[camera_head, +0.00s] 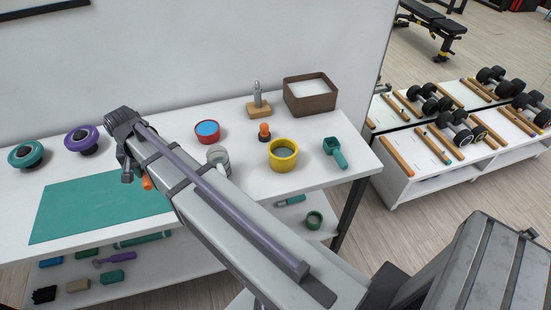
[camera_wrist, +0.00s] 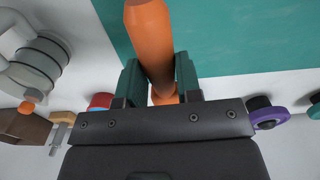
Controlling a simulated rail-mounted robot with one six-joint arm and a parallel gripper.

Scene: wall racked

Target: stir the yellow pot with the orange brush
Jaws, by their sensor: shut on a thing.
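My gripper (camera_head: 138,178) is over the left part of the table, by the green mat, well left of the pot. In the wrist view my gripper (camera_wrist: 160,78) has its green fingers shut on the orange brush (camera_wrist: 150,35), whose thick orange handle shows between and beyond them. A small part of the brush also shows in the head view (camera_head: 147,183). Its bristles cannot be made out.
A green scoop (camera_head: 335,150) is right of the pot. A peg stand (camera_head: 258,106) and brown box (camera_head: 311,101) are behind. The green mat (camera_head: 90,205) looks clear.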

